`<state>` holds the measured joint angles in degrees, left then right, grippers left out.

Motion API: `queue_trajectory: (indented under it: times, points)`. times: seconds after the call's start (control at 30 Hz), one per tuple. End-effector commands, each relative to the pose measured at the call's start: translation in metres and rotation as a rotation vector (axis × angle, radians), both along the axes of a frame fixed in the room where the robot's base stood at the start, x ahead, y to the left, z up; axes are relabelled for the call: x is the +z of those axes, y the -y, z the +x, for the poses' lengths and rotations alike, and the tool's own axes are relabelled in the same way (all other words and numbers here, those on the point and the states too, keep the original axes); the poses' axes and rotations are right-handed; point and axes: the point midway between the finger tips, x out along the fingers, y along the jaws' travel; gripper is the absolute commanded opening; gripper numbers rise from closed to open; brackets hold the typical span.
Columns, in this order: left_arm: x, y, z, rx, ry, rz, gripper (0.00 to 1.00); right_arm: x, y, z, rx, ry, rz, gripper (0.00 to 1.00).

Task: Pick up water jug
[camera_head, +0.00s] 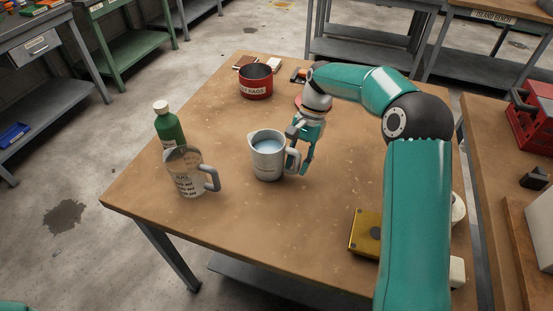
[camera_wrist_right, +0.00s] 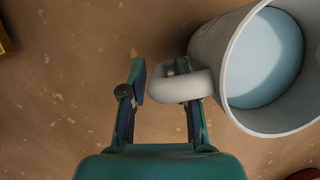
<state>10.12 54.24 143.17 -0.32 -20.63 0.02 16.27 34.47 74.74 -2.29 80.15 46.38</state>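The water jug (camera_head: 268,160) is a light grey jug with pale blue water in it, upright on the wooden table. Its handle points right, towards my right gripper (camera_head: 300,152). In the right wrist view the jug (camera_wrist_right: 262,62) is at the upper right, and its handle (camera_wrist_right: 180,86) reaches between the fingers of my right gripper (camera_wrist_right: 162,82). The fingers are apart. The handle hides part of the right finger, so I cannot tell whether it touches. My left gripper is out of view.
A second jug (camera_head: 188,178) with dark print stands left of the water jug, before a green bottle (camera_head: 168,128). A red pot (camera_head: 256,83) is further back. A yellow box (camera_head: 364,232) lies near my right arm. The front middle of the table is clear.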

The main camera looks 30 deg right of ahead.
Motion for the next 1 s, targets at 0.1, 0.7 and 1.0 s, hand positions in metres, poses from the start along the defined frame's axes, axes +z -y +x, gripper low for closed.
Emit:
queue_trajectory:
  times: [0.1, 0.7, 1.0]
  points:
    - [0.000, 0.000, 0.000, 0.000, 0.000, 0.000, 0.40, 0.000, 0.000, 0.000, 0.000, 0.000, 0.000, 0.26]
    - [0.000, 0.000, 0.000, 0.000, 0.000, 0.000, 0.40, 0.002, 0.001, 0.000, -0.001, 0.003, 0.001, 0.00]
    - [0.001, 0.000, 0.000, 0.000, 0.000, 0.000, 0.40, 0.021, 0.001, 0.001, -0.002, 0.007, -0.001, 0.00]
